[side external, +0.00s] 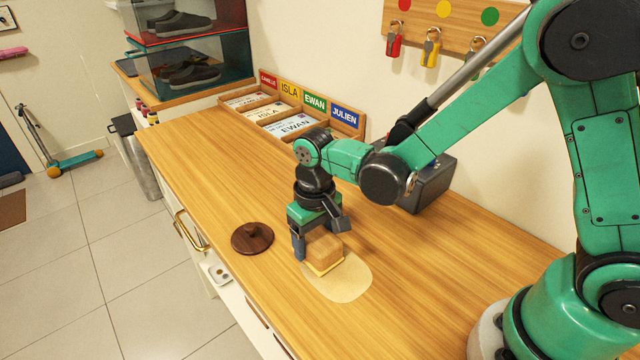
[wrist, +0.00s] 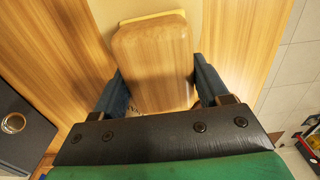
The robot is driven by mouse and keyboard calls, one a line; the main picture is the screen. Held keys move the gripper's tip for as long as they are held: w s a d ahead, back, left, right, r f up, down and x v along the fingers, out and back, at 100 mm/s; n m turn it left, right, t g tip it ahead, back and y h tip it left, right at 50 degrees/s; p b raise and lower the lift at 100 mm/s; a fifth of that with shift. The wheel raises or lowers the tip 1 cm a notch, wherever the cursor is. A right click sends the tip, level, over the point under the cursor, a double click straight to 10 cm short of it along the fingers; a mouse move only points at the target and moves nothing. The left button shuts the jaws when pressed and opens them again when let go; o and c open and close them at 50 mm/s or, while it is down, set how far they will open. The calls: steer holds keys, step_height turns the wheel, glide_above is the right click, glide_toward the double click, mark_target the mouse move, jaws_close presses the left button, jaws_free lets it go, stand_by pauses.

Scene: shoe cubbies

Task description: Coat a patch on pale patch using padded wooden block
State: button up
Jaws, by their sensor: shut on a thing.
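The padded wooden block (side external: 324,250) is a light brown block with a pale yellow pad along its underside. My gripper (side external: 318,247) is shut on it, pointing down at the counter. In the wrist view the block (wrist: 155,62) sits between the two dark fingers of my gripper (wrist: 158,88). The pale patch (side external: 345,281) is a rounded cream area on the wooden counter. The block is at the patch's upper left part and hides some of it. I cannot tell whether the pad touches the surface. A strip of the patch shows beside the block in the wrist view (wrist: 102,12).
A dark round wooden lid (side external: 252,238) with a knob lies left of the block. A dark grey box (side external: 428,186) stands behind my arm by the wall. A name-labelled tray (side external: 345,128) with cards is at the back. The counter's front edge lies left of the patch.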

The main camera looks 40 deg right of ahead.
mark_target(357, 289)
steer(key=shift+w+f, duration=0.15)
steer(key=shift+w, duration=0.7)
steer(key=shift+s+d, duration=0.25)
steer(key=shift+d, duration=0.05)
steer(key=shift+s+a, duration=0.1)
steer(key=shift+s, duration=5.05)
steer(key=shift+w, duration=5)
steer(key=shift+w+f, duration=0.1)
steer(key=shift+w, duration=0.25)
steer(key=shift+s+r, duration=0.1)
steer(key=shift+r, duration=4.25)
